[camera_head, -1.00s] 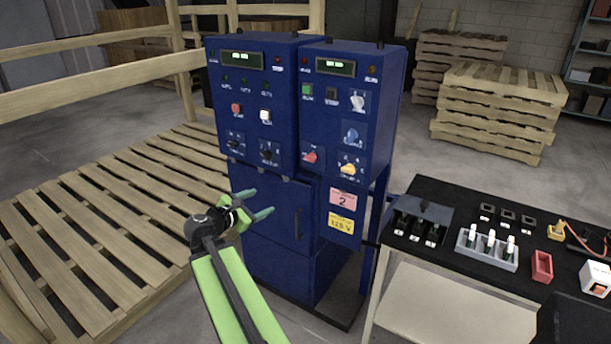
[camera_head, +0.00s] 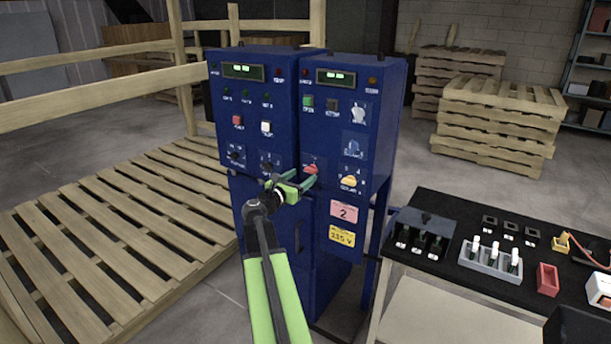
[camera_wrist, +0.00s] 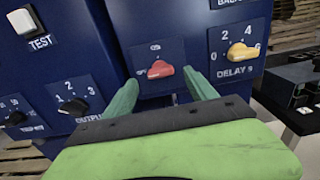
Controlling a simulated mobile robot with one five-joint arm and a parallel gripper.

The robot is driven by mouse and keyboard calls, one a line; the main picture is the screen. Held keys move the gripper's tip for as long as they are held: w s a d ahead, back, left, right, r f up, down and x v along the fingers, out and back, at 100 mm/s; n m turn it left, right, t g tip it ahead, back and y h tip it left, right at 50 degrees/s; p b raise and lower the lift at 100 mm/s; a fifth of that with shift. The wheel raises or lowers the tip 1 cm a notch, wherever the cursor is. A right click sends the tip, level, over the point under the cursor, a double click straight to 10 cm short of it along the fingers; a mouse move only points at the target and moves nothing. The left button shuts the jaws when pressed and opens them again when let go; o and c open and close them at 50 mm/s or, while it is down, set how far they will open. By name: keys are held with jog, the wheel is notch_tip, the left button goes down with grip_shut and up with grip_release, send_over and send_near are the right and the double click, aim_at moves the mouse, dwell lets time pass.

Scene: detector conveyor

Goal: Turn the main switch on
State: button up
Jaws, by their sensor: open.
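The main switch looks to be the red rotary knob (camera_head: 311,169) low on the left side of the right blue cabinet's panel. In the wrist view the red knob (camera_wrist: 160,69) lies roughly level, with a small label above it and another at its left. The lettering is too small to read surely. My gripper (camera_head: 297,181) is open and empty just in front of the panel, close to the knob. In the wrist view its green fingers (camera_wrist: 162,84) stand on either side below the knob, with the knob between and beyond their tips. I see no contact.
A yellow knob (camera_wrist: 242,52) sits right of the red one, and a black knob (camera_wrist: 73,106) sits to the left. A black-topped table (camera_head: 455,272) with switch blocks stands at the right. A wooden pallet (camera_head: 110,225) lies on the left floor.

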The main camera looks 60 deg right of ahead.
aim_at(309, 171)
jog(key=shift+d, duration=2)
jog(key=shift+c, duration=0.3)
